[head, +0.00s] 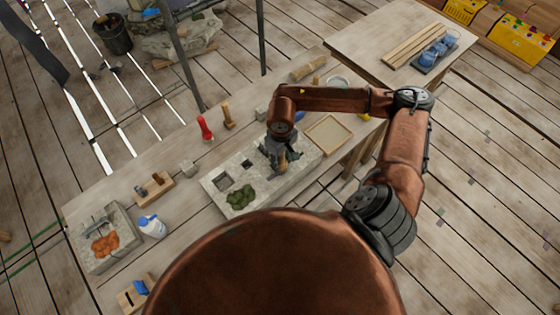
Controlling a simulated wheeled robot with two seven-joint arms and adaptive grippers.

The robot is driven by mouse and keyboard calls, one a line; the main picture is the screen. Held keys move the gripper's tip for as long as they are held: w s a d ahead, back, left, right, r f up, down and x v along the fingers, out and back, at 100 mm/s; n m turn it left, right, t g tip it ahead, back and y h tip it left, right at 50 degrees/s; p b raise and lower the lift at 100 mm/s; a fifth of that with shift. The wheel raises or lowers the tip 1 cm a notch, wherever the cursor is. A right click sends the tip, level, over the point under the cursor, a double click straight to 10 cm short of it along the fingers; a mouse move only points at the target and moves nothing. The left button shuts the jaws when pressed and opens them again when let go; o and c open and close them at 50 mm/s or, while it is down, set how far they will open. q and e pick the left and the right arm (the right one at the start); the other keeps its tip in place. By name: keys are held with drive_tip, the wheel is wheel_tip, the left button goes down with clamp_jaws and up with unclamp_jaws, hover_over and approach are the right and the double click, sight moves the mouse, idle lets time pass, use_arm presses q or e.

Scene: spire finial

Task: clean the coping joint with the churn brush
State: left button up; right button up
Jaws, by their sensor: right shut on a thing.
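The pale grey coping stone (212,199) lies across the middle of the bench. It has square dark recesses in its top and a clump of green moss (240,196). My right gripper (279,153) is over the right part of the stone and is shut on a small tan wooden-looking thing (283,163), probably the churn brush. The gripper hides most of it, and I cannot tell whether its tip touches the stone. The coping joint cannot be made out clearly; the gripper covers part of that area. My left gripper is not in view.
A red-handled tool (205,128) and a wooden-handled tool (228,117) stand behind the stone. A shallow wooden tray (328,135) is to the right. A white-and-blue bottle (152,227) and a stone trough (103,247) with orange stuff are at left.

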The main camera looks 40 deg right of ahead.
drive_tip(key=shift+w+d+b, duration=0.1)
drive_tip(key=shift+d+b, duration=0.55)
drive_tip(key=shift+d, duration=0.65)
drive_tip(key=shift+w+d+b, duration=0.1)
drive_tip(key=shift+d+b, duration=0.65)
drive_tip(key=shift+d, duration=0.7)
drive_tip(key=shift+w+d, duration=0.1)
drive_tip(key=shift+d, duration=0.5)
drive_tip(key=shift+d+b, duration=0.55)
drive_tip(key=shift+d, duration=0.35)
drive_tip(key=shift+d+f, duration=0.1)
drive_tip(key=shift+w+d, duration=0.15)
drive_tip(key=shift+d, duration=1.2)
